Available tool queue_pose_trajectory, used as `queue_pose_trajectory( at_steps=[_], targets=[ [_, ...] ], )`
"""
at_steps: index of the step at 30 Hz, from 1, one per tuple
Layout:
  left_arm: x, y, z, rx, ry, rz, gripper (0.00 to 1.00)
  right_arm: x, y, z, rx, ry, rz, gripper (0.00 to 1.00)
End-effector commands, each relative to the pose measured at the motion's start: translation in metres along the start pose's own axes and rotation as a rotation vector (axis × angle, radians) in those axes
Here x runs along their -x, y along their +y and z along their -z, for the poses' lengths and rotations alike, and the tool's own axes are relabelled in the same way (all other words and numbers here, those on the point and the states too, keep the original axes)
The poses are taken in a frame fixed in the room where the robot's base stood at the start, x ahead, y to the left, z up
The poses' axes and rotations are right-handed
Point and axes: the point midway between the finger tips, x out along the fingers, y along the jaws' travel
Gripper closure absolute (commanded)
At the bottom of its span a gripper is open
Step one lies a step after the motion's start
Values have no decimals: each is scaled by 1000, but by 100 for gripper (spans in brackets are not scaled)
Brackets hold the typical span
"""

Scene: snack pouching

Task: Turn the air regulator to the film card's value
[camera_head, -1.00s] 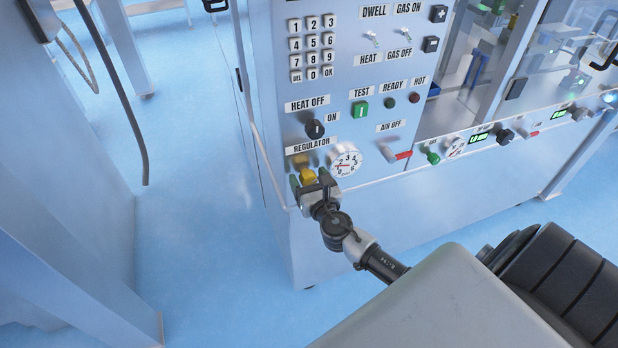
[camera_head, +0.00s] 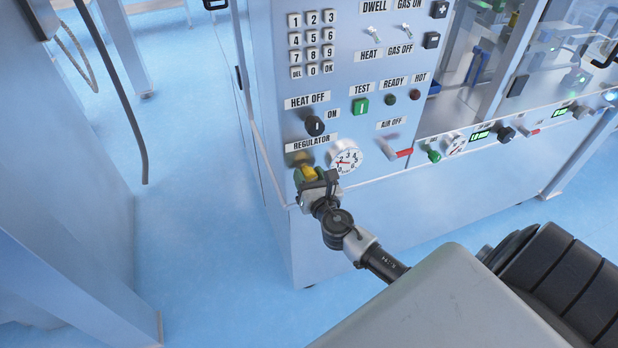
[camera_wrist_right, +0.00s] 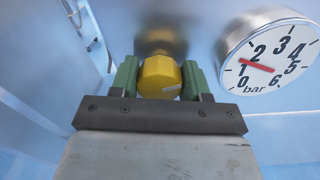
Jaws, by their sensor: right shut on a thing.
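The yellow regulator knob (camera_wrist_right: 160,78) sits on the panel under the REGULATOR label (camera_head: 311,143). My right gripper (camera_wrist_right: 158,82) is shut on it, one green finger on each side; in the head view the right gripper (camera_head: 308,180) hides part of the knob. The round white pressure gauge (camera_wrist_right: 268,62) is right of the knob; it also shows in the head view (camera_head: 347,158). Its red needle points between 1 and 2 bar, nearer 1 as far as I can tell. No film card can be made out. My left gripper is not in view.
Above the knob are the HEAT OFF switch (camera_head: 315,127), the green TEST button (camera_head: 360,106) and the keypad (camera_head: 312,46). The red AIR OFF lever (camera_head: 401,153) is right of the gauge. Open blue floor (camera_head: 200,250) lies to the left.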

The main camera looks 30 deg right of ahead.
Motion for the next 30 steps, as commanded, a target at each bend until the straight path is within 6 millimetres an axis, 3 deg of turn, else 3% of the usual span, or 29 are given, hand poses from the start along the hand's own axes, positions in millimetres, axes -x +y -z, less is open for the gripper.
queue_pose_trajectory(
  at_steps=[12, 30],
  targets=[
    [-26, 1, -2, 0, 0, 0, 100, 0, -1, 3, -374, -9, -2, 78],
    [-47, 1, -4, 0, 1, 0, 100, 0, -2, 3, -945, -23, -2, 78]
  ],
)
